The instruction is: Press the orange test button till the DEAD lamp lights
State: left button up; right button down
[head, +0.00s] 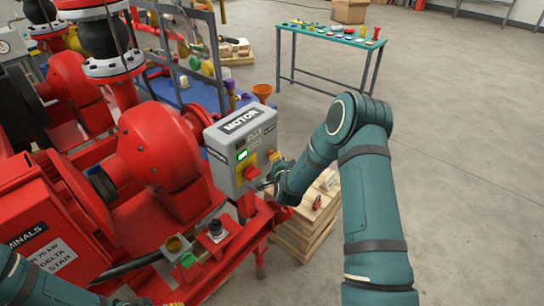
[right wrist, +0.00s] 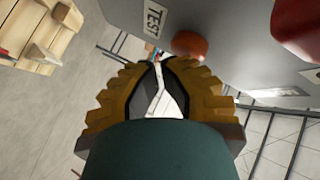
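The grey MOTOR box (head: 225,160) stands on the red skid. I cannot make out a DEAD lamp; the small lettering is unreadable. In the right wrist view, the orange test button (right wrist: 188,45) is on the grey box face beside a TEST label (right wrist: 154,18). My right gripper (right wrist: 157,66) looks shut and empty, with its fingertips just below the button in the picture; contact cannot be told. My left arm shows at lower left, its gripper out of view.
Red pumps and pipework (head: 160,150) fill the left side. A wooden pallet stack (head: 300,235) stands below my right forearm. A green table (head: 335,36) with small parts stands at the back. The floor to the right is clear.

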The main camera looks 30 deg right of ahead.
pick_arm(q)
jog(key=shift+f, duration=0.2)
pick_arm(e)
jog(key=shift+s+d, duration=0.25)
jog(key=shift+s, duration=0.35)
pick_arm(q)
jog(key=shift+f+b, duration=0.6)
jog(key=shift+b, duration=0.15)
pick_arm(e)
jog(key=shift+s+d, duration=0.3)
jog(key=shift+s, duration=0.45)
jog(key=shift+s+d, duration=0.35)
jog(key=shift+s, duration=0.45)
jog(key=shift+s+d, duration=0.3)
jog(key=shift+s, duration=0.45)
